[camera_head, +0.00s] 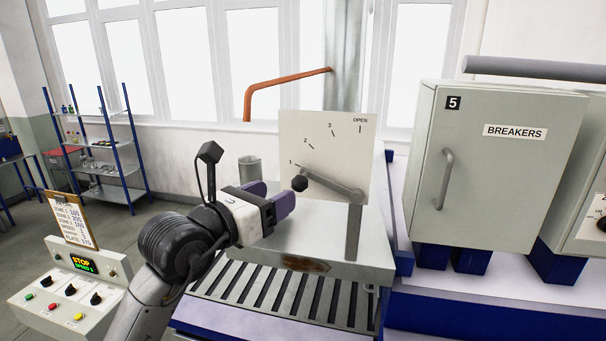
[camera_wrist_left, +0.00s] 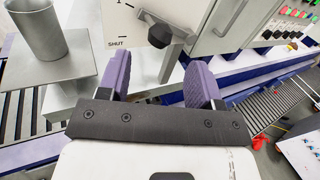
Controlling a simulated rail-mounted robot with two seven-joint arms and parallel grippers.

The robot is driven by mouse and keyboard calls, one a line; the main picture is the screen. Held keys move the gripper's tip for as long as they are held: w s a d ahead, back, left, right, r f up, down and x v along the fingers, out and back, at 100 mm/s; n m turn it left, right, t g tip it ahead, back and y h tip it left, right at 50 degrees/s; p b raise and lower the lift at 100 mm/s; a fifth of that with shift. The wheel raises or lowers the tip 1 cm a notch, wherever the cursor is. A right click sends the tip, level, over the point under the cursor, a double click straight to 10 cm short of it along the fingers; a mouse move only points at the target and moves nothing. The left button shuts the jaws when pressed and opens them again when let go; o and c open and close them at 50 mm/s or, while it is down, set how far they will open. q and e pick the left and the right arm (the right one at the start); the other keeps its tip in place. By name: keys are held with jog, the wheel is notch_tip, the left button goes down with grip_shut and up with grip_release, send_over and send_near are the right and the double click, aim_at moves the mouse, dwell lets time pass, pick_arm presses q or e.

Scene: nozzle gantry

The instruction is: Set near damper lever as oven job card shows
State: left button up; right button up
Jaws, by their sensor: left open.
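The damper lever (camera_head: 330,184) is a grey bar with a dark knob (camera_head: 299,183), pivoted in front of a pale scale plate (camera_head: 320,140) marked 1, 2, 3 and OPEN. The knob sits just below mark 1; in the left wrist view the knob (camera_wrist_left: 160,36) lies between 1 and SHUT. My left gripper (camera_head: 270,196) is open, its purple fingers just left of the knob and apart from it. In the left wrist view the knob is beyond the gap between the fingertips (camera_wrist_left: 160,76). The job card (camera_head: 70,217) is on a clipboard at left; its damper line is too small to read.
A control box (camera_head: 72,285) with buttons stands below the card. A grey breaker cabinet (camera_head: 495,165) is right of the plate. A metal cup (camera_head: 250,169) stands behind my gripper. A slatted roller bed (camera_head: 280,291) lies below.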

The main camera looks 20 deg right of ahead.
aim_at(294, 184)
pick_arm(q)
jog(key=p+x, duration=0.2)
jog(key=x, duration=0.4)
jog(key=shift+w+d+r, duration=0.1)
jog(key=shift+w+d, duration=0.05)
jog(key=shift+d, duration=0.1)
jog(key=shift+w+d+p, duration=0.35)
jog(key=shift+d, duration=0.3)
grip_shut()
